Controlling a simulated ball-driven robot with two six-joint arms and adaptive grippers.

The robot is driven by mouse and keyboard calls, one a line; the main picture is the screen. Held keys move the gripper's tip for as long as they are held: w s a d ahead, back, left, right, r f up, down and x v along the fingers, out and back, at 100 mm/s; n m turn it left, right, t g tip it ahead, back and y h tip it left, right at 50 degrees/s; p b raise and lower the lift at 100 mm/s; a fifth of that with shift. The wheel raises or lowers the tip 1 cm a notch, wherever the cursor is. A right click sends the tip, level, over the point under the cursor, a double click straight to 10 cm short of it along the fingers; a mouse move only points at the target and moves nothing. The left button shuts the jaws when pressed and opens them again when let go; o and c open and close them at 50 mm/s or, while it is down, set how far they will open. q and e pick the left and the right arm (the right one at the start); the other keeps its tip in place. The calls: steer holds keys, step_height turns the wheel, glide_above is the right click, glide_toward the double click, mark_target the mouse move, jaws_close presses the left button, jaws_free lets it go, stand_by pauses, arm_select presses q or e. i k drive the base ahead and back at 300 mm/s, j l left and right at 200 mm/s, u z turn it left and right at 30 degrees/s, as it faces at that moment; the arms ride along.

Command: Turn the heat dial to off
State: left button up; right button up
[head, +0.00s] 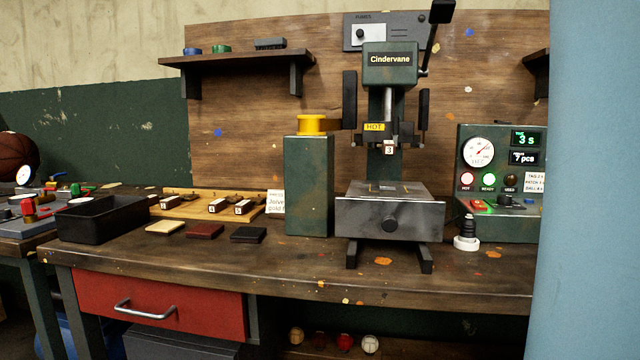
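A green control panel (468,146) stands on the bench at the right, beside the Cindervane press (389,77). A black dial-like control (505,200) sits low on the panel, next to a red switch (478,205). I cannot read which control is the heat dial or its setting. The panel has a round gauge (479,151), a lit red lamp (467,178) and a lit green lamp (488,179). The press carries a yellow "HOT" sign (374,127). Neither of my grippers is in view.
A pale blue upright surface (590,180) hides the panel's right side. A black-handled stamp (467,232) stands before the panel. A green box (309,185) is left of the press. A black tray (103,219) and leather patches (205,231) lie further left. The front right bench is mostly clear.

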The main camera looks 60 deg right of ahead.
mark_target(502, 199)
steer(key=z, duration=2.85)
steer(key=k+l, duration=0.05)
